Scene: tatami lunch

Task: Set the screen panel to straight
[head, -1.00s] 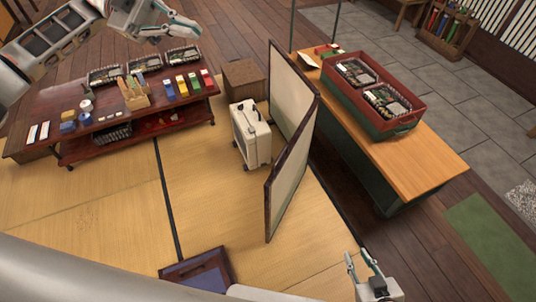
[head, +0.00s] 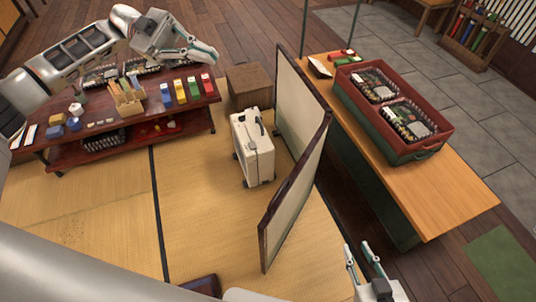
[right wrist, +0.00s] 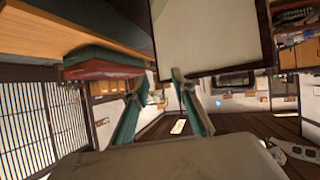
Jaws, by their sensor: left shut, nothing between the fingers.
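The folding screen has dark frames and pale faces. Its far panel (head: 298,95) and near panel (head: 293,200) meet at an upright fold and stand at an angle to each other, not in line. A pale screen face (right wrist: 205,35) fills the upper middle of the right wrist view. My right gripper (head: 362,252) is open and empty, apart from the near panel, to its right; its two fingers (right wrist: 162,82) are spread in the wrist view. My left gripper (head: 212,52) is shut and empty above the far side of the low table, away from the screen.
A white suitcase (head: 253,150) stands left of the screen, near a wooden box (head: 248,84). A counter (head: 455,205) with a red crate (head: 440,148) runs along the right. The low dark table (head: 185,125) holds several items. Tatami is clear at centre left.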

